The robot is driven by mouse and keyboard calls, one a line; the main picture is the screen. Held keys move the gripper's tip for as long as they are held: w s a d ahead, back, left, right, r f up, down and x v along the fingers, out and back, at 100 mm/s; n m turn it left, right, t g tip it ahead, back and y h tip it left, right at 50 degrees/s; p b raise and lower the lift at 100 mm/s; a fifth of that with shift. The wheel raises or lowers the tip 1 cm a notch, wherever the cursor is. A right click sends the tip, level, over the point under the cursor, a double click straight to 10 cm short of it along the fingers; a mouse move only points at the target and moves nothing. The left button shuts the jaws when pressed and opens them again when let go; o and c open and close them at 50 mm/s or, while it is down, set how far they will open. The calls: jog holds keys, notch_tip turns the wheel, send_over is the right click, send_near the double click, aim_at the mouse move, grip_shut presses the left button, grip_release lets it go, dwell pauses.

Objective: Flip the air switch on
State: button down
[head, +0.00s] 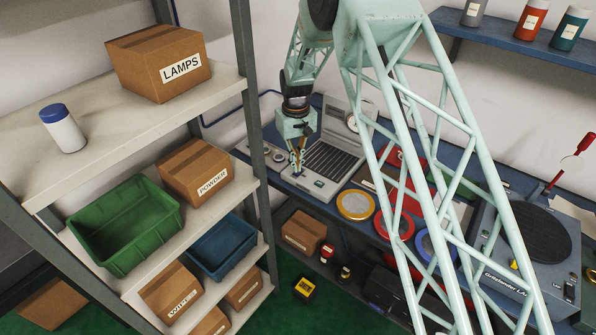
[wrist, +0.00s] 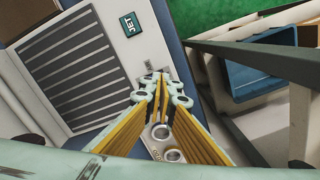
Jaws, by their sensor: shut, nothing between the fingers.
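A pale grey unit with a dark slatted grille (head: 333,160) stands on the blue bench, and its grille also fills the left of the wrist view (wrist: 70,65). A dark green JET label (wrist: 130,24) is on its pale edge. A small metal fitting (wrist: 152,68), which may be the air switch, sits on that edge just beyond my fingertips; whether it is on or off cannot be told. My gripper (head: 298,170) points down over the left front part of the unit. Its yellow fingers (wrist: 160,88) are shut and empty. They partly hide the fitting, and contact cannot be told.
Yellow (head: 355,205), red (head: 394,224) and blue (head: 436,247) ring-edged discs lie to the right on the bench. Small metal rings (wrist: 160,131) lie near my fingers. A shelf rack with a green bin (head: 125,225) and a blue bin (head: 222,246) stands close on the left.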

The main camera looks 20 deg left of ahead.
jog(key=shift+r+p, duration=0.75)
jog(key=shift+r, duration=1.7)
